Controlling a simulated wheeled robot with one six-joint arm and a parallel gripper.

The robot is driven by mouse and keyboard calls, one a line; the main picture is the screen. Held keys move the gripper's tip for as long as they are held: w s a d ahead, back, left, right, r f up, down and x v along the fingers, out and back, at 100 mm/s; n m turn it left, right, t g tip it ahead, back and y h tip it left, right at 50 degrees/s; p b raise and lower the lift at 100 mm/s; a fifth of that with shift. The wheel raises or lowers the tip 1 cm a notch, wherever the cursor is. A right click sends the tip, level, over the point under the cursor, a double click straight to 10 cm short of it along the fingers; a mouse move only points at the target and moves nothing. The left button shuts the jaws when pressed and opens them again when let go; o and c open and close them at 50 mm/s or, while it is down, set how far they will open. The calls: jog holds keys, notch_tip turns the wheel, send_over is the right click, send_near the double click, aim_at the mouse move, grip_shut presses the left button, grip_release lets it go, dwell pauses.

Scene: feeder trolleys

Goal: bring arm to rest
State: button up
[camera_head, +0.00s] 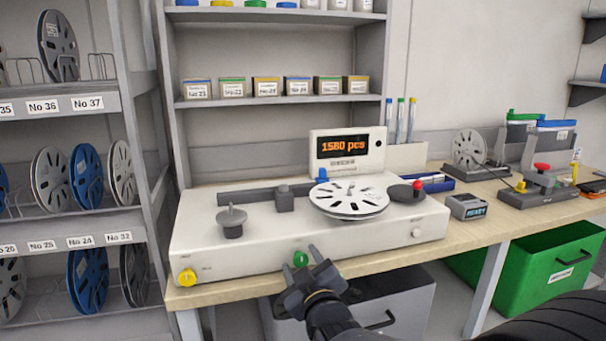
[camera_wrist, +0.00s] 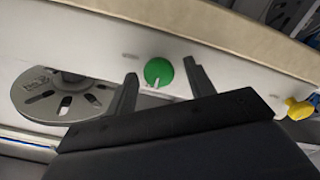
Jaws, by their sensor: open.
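My gripper (camera_head: 303,264) is open and empty in the head view, in front of the white counting machine (camera_head: 250,257). Its two fingertips frame the green button (camera_head: 301,258) on the machine's front face. In the wrist view the green button (camera_wrist: 158,72) shows between the open fingers (camera_wrist: 161,80); I cannot tell whether they touch it. My arm reaches up from the bottom of the head view, bent towards the machine. The machine's display (camera_head: 343,146) reads "1580 pcs". A white reel (camera_head: 348,198) lies flat on top of the machine.
The machine stands on a wooden bench (camera_head: 468,213). Reel racks (camera_head: 100,105) stand at left. A small counter (camera_head: 468,207) and a red-knobbed device (camera_head: 541,188) are on the bench at right.

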jog(key=m+p, duration=0.4)
jog(key=m, duration=0.1)
jog(key=shift+r, duration=0.2)
jog(key=shift+d+f+m+p, duration=0.1)
jog(key=shift+m+p, duration=0.6)
